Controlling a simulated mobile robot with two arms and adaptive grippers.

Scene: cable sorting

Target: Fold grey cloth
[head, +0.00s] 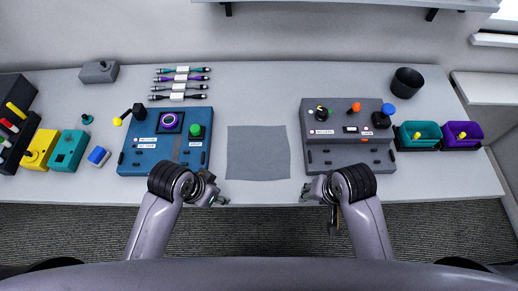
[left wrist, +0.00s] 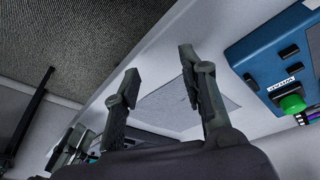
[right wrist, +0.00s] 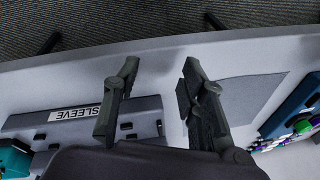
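The grey cloth (head: 258,153) lies flat and unfolded on the table between the blue panel and the grey panel, near the front edge. My left gripper (head: 218,200) is open and empty at the front edge, left of the cloth. In the left wrist view the cloth (left wrist: 178,105) shows behind the open fingers (left wrist: 160,75). My right gripper (head: 308,194) is at the front edge, right of the cloth. In the right wrist view its fingers (right wrist: 158,85) are apart and empty, with the cloth (right wrist: 245,98) to their right.
The blue panel (head: 140,157) with a green button stands left of the cloth, the grey panel (head: 320,157) right of it. Several cables (head: 180,87) lie at the back left. A black cup (head: 407,82) and teal (head: 418,143) and purple bins (head: 463,143) stand right. Table behind the cloth is clear.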

